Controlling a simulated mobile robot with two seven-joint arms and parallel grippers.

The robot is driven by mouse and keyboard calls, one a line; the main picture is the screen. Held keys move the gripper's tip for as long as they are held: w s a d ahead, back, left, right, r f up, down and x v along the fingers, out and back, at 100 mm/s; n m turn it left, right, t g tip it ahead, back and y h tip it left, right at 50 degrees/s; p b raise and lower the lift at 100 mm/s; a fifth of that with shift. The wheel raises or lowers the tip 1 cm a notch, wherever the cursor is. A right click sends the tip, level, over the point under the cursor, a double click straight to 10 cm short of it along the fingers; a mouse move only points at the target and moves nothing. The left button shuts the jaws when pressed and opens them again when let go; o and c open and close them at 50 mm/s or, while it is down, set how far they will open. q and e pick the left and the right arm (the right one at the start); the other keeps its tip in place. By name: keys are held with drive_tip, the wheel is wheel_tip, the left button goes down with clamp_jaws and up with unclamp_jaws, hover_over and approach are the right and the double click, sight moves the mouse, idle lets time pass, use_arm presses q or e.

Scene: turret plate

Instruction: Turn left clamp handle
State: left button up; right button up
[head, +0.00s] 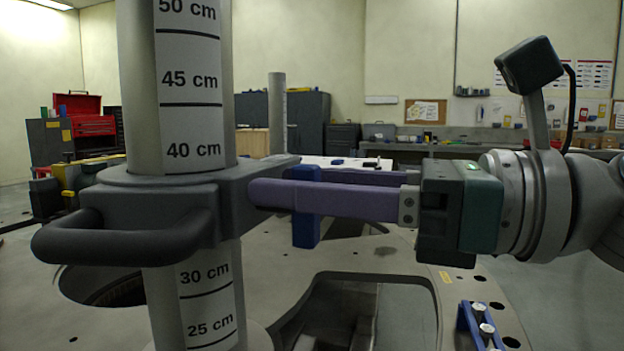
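A dark grey clamp (150,212) sits around a thick pale post (192,130) marked in centimetres, below the 40 cm line. A rounded bar (110,244) sticks out from its front left. An upright blue handle (306,232) is at the clamp's right side. My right gripper (300,190) comes in level from the right with purple fingers. One finger passes in front of the blue handle and the other is behind it. The near finger hides the handle's middle, so I cannot tell whether both fingers touch it. My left gripper is not in view.
The grey turret plate (390,262) has a large rectangular opening (355,315) and a round hole (100,285). A blue fixture (482,326) with silver knobs is at lower right. A second, thinner post (277,110) stands farther back. Cabinets and a workbench line the far wall.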

clamp_jaws()
drive_tip(key=shift+m, duration=0.3)
idle(0.4)
drive_tip(key=m+p, duration=0.1)
drive_tip(key=m, duration=0.2)
drive_tip(key=shift+w+d+m+p, duration=0.15)
drive_tip(key=shift+w+m+p, duration=0.15)
drive_tip(key=shift+m+p, duration=0.1)
drive_tip(key=m+p, duration=0.1)
drive_tip(key=m, duration=0.3)
drive_tip(key=f+m+p, duration=0.1)
drive_tip(key=m+p, duration=0.1)
drive_tip(key=m, duration=0.3)
drive_tip(key=w+m+p, duration=0.1)
drive_tip(key=m+p, duration=0.1)
drive_tip(key=m, duration=0.2)
drive_tip(key=shift+d+f+m, duration=0.15)
drive_tip(key=shift+f+m, duration=0.1)
drive_tip(key=shift+m, duration=0.05)
